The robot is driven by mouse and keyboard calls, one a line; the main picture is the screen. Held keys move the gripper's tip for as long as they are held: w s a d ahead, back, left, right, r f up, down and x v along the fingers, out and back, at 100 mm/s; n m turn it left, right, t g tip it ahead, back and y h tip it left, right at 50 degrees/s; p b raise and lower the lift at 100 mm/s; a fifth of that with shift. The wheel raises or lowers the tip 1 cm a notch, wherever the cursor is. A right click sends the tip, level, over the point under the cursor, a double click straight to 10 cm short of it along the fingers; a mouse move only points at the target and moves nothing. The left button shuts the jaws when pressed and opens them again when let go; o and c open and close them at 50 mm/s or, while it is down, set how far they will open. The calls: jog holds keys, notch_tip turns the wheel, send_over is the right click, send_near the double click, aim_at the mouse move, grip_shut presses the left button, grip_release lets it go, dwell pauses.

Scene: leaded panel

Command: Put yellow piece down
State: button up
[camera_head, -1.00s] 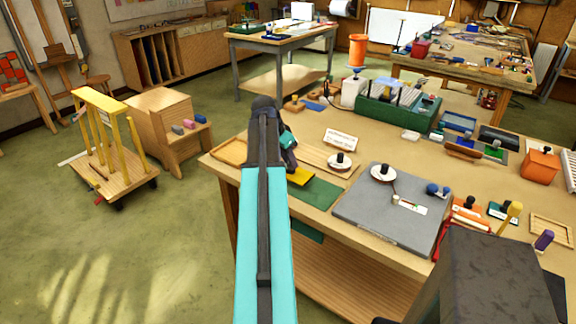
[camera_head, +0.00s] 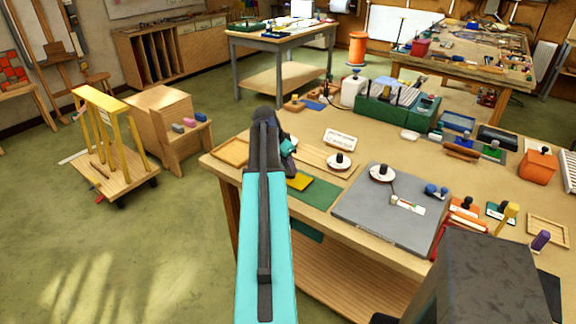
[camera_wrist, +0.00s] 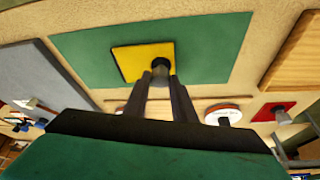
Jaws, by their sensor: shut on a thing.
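The yellow piece (camera_wrist: 133,59) is a flat square plate with a dark knob (camera_wrist: 160,67). It lies over the green mat (camera_wrist: 205,50) in the wrist view; I cannot tell for sure whether it touches the mat. My gripper (camera_wrist: 161,78) is shut on the knob of the yellow piece. In the head view the yellow piece (camera_head: 300,181) shows at the left end of the green mat (camera_head: 318,194), close to the table's front edge. My arm hides its left part and most of my gripper (camera_head: 291,166).
A grey board (camera_head: 385,215) lies right of the green mat. A wooden tray (camera_head: 231,152) is at the table's left corner. A white disc with a knob (camera_head: 338,163) sits behind the mat, and a red piece with a knob (camera_wrist: 273,112) shows in the wrist view.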

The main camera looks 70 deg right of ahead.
jog(key=shift+f, duration=0.35)
jog(key=o, duration=1)
jog(key=shift+r, duration=0.25)
jog(key=b+v, duration=0.3)
jog(key=v, duration=0.9)
jog(key=shift+w+f, duration=0.1)
